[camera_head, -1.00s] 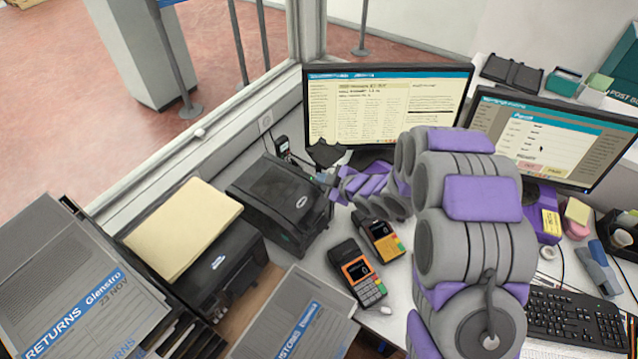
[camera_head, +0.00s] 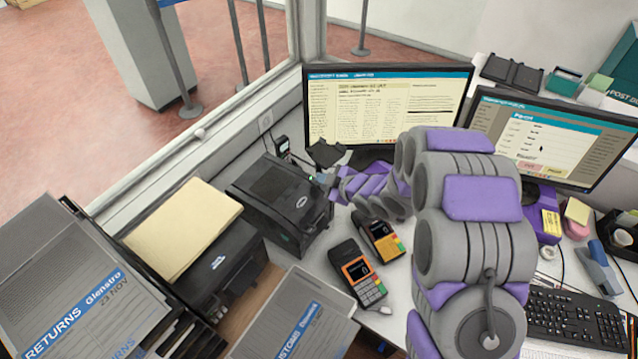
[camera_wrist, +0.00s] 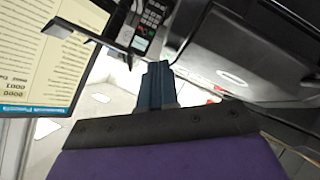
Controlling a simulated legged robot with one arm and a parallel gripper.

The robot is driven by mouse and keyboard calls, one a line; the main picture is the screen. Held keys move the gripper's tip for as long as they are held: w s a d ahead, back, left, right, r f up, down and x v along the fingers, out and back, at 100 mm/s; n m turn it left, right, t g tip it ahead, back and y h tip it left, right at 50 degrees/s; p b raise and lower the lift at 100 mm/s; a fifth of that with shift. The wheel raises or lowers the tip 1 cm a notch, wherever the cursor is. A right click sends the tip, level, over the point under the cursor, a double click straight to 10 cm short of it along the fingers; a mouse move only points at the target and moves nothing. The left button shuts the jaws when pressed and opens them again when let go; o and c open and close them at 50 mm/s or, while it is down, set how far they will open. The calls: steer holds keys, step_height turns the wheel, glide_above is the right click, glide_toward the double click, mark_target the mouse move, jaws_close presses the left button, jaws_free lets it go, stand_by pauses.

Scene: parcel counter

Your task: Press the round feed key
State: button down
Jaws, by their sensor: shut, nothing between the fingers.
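A black label printer (camera_head: 284,203) stands on the counter beside the glass partition. It also fills the upper right of the wrist view (camera_wrist: 240,45), with a small pale logo on its casing. I cannot make out the round feed key in either view. My gripper (camera_head: 322,181) is at the back right side of the printer, largely hidden by its small size and my arm in the head view. In the wrist view its fingertips (camera_wrist: 158,68) are together and empty, pointing past the printer's edge. I cannot tell whether they touch it.
Two card terminals (camera_head: 359,274) (camera_head: 379,234) stand right of the printer. A monitor (camera_head: 385,108) is behind my arm, a second monitor (camera_head: 548,140) to the right. A second black machine (camera_head: 228,268) with a cream folder on top stands in front left.

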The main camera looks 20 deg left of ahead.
steer(key=shift+f, duration=0.15)
steer(key=shift+f, duration=0.2)
steer(key=shift+a+f, duration=0.1)
steer(key=shift+f, duration=0.1)
stand_by(0.5)
steer(key=shift+r, duration=0.15)
steer(key=shift+r+p, duration=0.45)
steer(key=shift+r, duration=0.05)
steer(key=shift+d, duration=0.2)
step_height(320, 180, up, 6)
steer(key=d+p, duration=0.1)
steer(key=p, duration=0.3)
steer(key=shift+s+d, duration=0.25)
steer(key=shift+s, duration=0.05)
steer(key=shift+s+f, duration=0.1)
steer(key=shift+f, duration=0.1)
